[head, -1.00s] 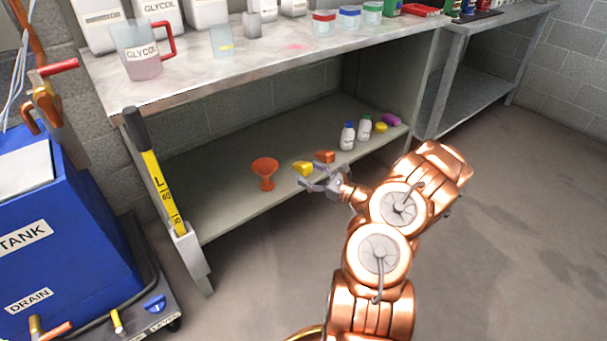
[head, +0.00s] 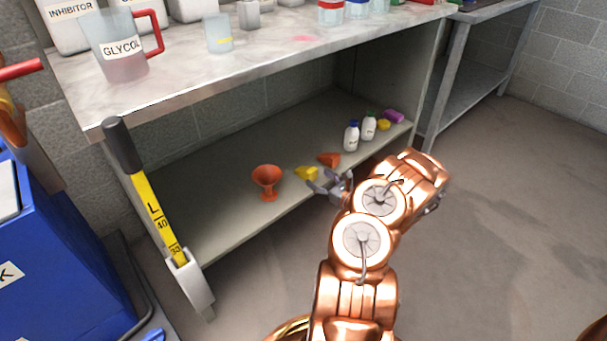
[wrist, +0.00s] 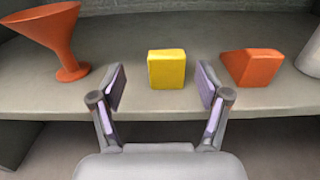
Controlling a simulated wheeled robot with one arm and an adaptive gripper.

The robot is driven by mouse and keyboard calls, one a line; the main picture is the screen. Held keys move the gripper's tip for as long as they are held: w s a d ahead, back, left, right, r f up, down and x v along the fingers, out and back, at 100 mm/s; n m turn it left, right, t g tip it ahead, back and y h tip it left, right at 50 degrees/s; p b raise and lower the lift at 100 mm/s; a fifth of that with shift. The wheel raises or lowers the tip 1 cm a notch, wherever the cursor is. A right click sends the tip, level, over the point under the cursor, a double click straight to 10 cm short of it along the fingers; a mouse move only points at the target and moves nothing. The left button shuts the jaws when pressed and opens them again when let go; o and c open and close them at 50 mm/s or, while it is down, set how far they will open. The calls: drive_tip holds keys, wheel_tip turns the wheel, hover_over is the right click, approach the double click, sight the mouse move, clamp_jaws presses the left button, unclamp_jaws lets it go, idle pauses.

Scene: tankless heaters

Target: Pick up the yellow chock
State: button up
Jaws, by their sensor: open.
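The yellow chock (head: 307,173) sits on the lower shelf near its front edge. In the wrist view the yellow chock (wrist: 167,69) stands upright between and a little beyond the fingertips. My gripper (head: 325,184) is open at the shelf's front edge, just in front of the chock. In the wrist view the two fingers of my gripper (wrist: 160,85) are spread apart, one on each side of the chock, with nothing held. A gap shows between the chock and each finger.
An orange funnel (wrist: 60,40) stands left of the chock and an orange chock (wrist: 252,67) lies close on its right. White bottles (head: 351,136) stand further right on the lower shelf (head: 225,205). The worktop (head: 280,50) overhangs the shelf.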

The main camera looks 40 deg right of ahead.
sight(314, 173)
drive_tip(key=shift+w+d+f+b, duration=0.1)
drive_tip(key=shift+w+d+b, duration=0.2)
drive_tip(key=shift+w, duration=0.1)
drive_tip(key=shift+w+d+b, duration=0.15)
drive_tip(key=shift+w+b, duration=0.85)
drive_tip(key=shift+w, duration=1.15)
drive_tip(key=c, duration=1.3)
